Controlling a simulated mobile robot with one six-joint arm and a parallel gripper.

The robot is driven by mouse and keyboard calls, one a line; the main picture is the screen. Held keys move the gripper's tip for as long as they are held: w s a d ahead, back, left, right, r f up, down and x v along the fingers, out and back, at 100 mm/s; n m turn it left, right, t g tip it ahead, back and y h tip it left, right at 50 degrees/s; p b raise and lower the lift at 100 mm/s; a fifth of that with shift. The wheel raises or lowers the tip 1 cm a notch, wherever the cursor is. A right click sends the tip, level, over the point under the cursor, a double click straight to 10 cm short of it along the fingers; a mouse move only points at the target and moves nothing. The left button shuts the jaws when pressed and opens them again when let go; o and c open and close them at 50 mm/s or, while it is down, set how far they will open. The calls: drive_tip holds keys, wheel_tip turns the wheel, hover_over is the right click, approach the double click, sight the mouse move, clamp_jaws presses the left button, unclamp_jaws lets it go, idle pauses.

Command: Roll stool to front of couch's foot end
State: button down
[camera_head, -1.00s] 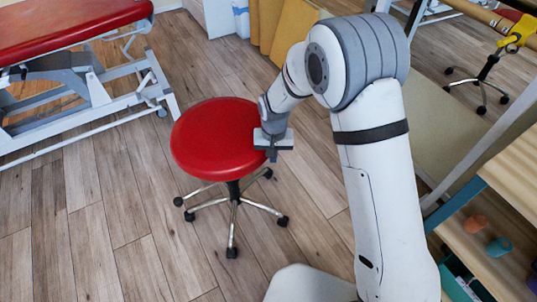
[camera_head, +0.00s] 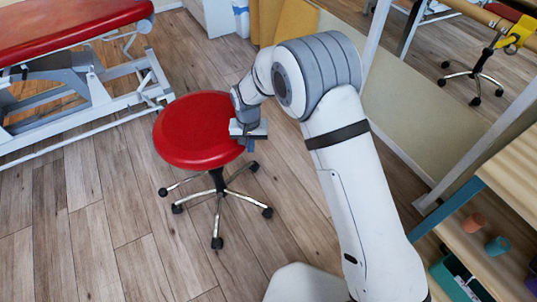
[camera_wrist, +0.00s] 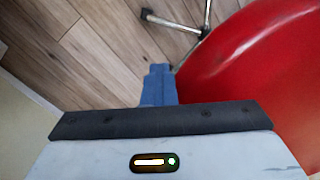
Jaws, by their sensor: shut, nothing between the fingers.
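The stool (camera_head: 192,130) has a round red seat and a chrome five-spoke base on black casters. It stands upright on the wood floor in the head view, to the right of the couch's end. My gripper (camera_head: 249,146) is shut and empty, at the right edge of the seat. In the wrist view, the blue fingers (camera_wrist: 158,84) are together beside the red seat (camera_wrist: 240,65); I cannot tell if they touch it. The couch (camera_head: 70,28) has a red top on a white and grey frame at the upper left. Its far part is cut off.
Free wood floor (camera_head: 100,220) lies in front of the couch and stool. A large mirror (camera_head: 440,90) stands on the right. A wooden shelf (camera_head: 480,245) with small weights is at the lower right. Yellow mats (camera_head: 290,25) and a white cabinet (camera_head: 212,15) stand at the back.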

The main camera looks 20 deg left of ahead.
sight(207, 121)
drive_tip(key=shift+w+a+r+p, duration=0.1)
drive_tip(key=shift+w+a, duration=0.2)
drive_tip(key=shift+a, duration=2.5)
drive_tip(key=shift+w+a+f+p, duration=0.15)
drive_tip(key=shift+w+a, duration=0.15)
drive_tip(key=shift+a, duration=2.55)
drive_tip(key=shift+w+a+r+p, duration=0.15)
drive_tip(key=shift+w+a, duration=0.15)
drive_tip(key=shift+a, duration=2.5)
drive_tip(key=shift+d, duration=0.1)
drive_tip(key=shift+s+d+r+p, duration=0.1)
drive_tip(key=shift+d+r+p, duration=0.7)
drive_tip(key=shift+r, duration=0.85)
drive_tip(key=shift+s+d+r+p, duration=0.1)
drive_tip(key=shift+d+r+p, duration=0.45)
drive_tip(key=shift+r+p, duration=0.75)
drive_tip(key=shift+d+r+p, duration=0.55)
drive_tip(key=shift+d+r, duration=0.1)
drive_tip(key=shift+r, duration=1.3)
